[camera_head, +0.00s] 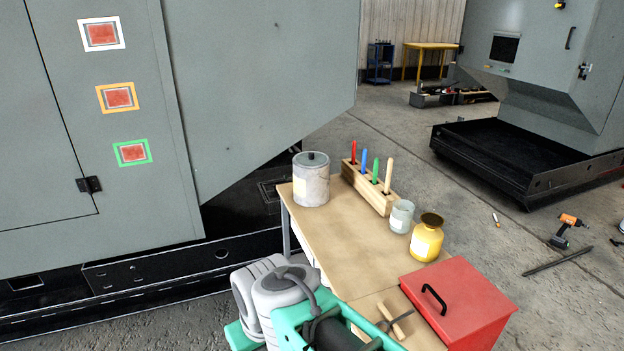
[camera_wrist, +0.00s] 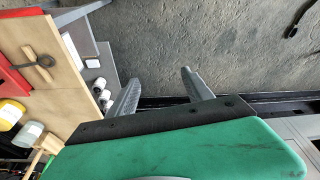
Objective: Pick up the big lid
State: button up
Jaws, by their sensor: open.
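A grey metal canister (camera_head: 311,184) stands upright at the back left of the wooden table, with a round dark lid (camera_head: 311,158) with a knob seated on it. A red box (camera_head: 462,300) with a flat red top and black handle (camera_head: 433,299) stands at the table's front right; I cannot tell whether its top is separate. I cannot tell which is the big lid. My gripper shows in the wrist view (camera_wrist: 161,76), fingers apart and empty, over the floor beside the table. In the head view my arm hides its fingertips.
The table (camera_head: 345,250) also holds a wooden rack (camera_head: 368,190) of coloured sticks, a glass cup (camera_head: 401,217), a yellow jar (camera_head: 427,238) and a wooden-handled tool (camera_head: 397,325). A large grey cabinet (camera_head: 120,200) stands close on the left. The floor behind the table is mostly clear.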

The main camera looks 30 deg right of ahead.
aim_at(308, 159)
jog(key=u, duration=0.25)
jog(key=i, duration=1.3)
jog(key=z, duration=0.4)
jog(key=i, duration=1.15)
jog(key=z, duration=0.8)
